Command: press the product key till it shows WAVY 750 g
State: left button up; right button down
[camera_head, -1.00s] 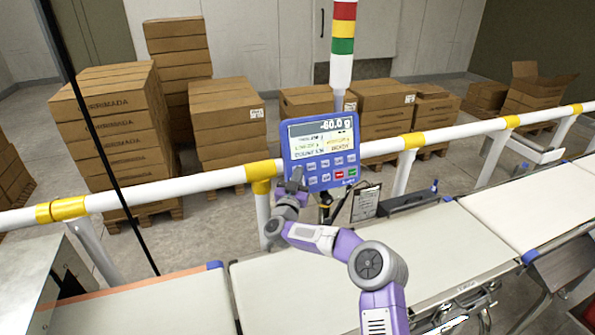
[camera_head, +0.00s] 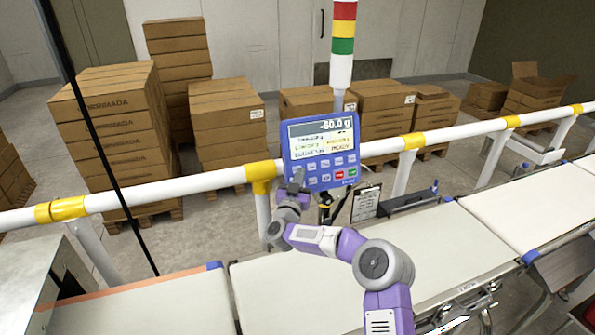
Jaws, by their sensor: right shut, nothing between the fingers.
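The blue checkweigher terminal (camera_head: 321,152) stands on a post behind the belt. Its screen (camera_head: 321,138) shows -60.0 g in large digits at the top. Smaller lines of text sit below and are too blurred to read, so I cannot tell the product name. My right gripper (camera_head: 297,178) is shut and empty at the lower left of the key panel. It hides some of the left keys, and I cannot tell whether it touches one. My left gripper is not in view.
A white rail (camera_head: 215,179) with yellow joints runs behind the belts, close to the terminal. The white belt (camera_head: 300,295) lies below my right arm. Stacked cartons (camera_head: 225,120) stand beyond the rail.

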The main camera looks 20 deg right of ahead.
jog(key=shift+s+a+r, duration=0.1)
jog(key=shift+s+r, duration=0.15)
jog(key=shift+s, duration=0.55)
jog(key=shift+s+d+r, duration=0.1)
jog(key=shift+s+r, duration=0.1)
jog(key=shift+s, duration=0.65)
jog(key=shift+s+a+r, duration=0.1)
jog(key=shift+s+r, duration=0.15)
jog(key=shift+s, duration=0.55)
jog(key=s+r+b, duration=0.1)
jog(key=s+r, duration=0.1)
jog(key=s, duration=0.6)
jog(key=shift+s+a+r, duration=0.2)
jog(key=shift+s+a, duration=0.1)
dwell(0.7)
